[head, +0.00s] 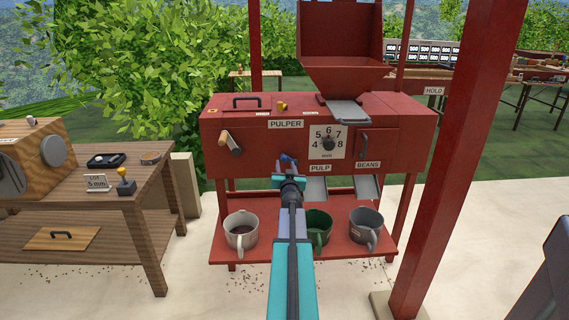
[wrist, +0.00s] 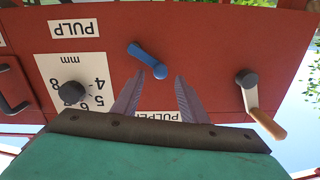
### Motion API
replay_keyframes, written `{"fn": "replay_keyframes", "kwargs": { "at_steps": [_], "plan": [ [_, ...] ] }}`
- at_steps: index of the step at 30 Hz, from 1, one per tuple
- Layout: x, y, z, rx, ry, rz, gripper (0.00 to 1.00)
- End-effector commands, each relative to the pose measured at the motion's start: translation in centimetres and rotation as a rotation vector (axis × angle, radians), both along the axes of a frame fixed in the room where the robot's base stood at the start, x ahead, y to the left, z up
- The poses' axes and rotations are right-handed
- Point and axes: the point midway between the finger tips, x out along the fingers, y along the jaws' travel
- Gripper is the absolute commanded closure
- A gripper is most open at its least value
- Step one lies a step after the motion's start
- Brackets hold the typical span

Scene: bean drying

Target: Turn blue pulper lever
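The blue lever (wrist: 147,58) is on the front face of the red pulper (head: 255,150). In the upside-down wrist view it slants, with its round knob end toward my gripper. In the head view only a small part of the blue lever (head: 286,159) shows above my gripper (head: 287,174). My gripper (wrist: 158,80) is open, with its two grey fingers apart and nothing held. The knob appears between or just beyond the fingertips in the wrist view; I cannot tell whether they touch it.
A dial (head: 328,143) and a crank with a wooden handle (head: 231,143) flank the lever. A white mug (head: 241,240), green mug (head: 319,240) and grey mug (head: 365,224) stand on the lower shelf. A red post (head: 455,150) rises at right, and a wooden table (head: 140,190) stands left.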

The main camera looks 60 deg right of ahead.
Motion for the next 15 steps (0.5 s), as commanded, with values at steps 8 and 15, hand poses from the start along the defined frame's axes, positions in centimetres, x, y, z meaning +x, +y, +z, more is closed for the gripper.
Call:
{"fn": "replay_keyframes", "kwargs": {
  "at_steps": [8,15],
  "plan": [
    [1.5,-2.0,-0.1,0.0,0.0,0.0,0.61],
    [2.4,-3.2,-0.1,0.001,0.001,-0.001,0.61]
  ]
}}
